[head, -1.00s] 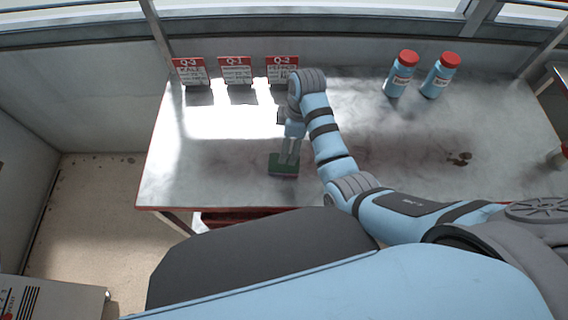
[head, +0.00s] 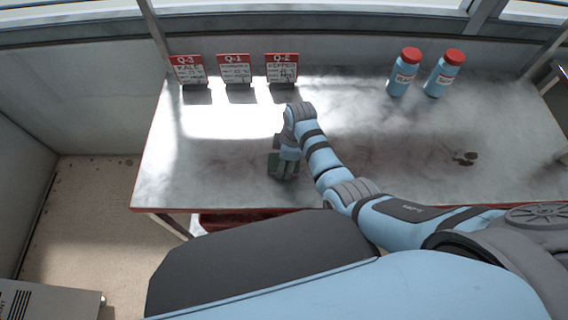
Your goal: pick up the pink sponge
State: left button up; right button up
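A small block with a dark green top (head: 273,167) lies near the front edge of the table, left of centre; it is the only sponge-like thing I see. No pink face shows. My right gripper (head: 286,171) points down at the block and covers most of it. Its fingers are hidden by the wrist and too small to make out, so I cannot tell whether they hold it. My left gripper is out of view.
Three red-and-white cards (head: 235,70) stand at the table's back left. Two blue bottles with red lids (head: 404,72) stand at the back right. A dark crumbly patch (head: 465,158) lies on the right. The table's (head: 220,165) left part is clear.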

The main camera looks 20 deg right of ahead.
dwell(0.3)
notch_tip(320, 180, up, 20)
jog(key=p, duration=0.5)
jog(key=shift+p, duration=0.4)
jog(key=shift+c, duration=0.3)
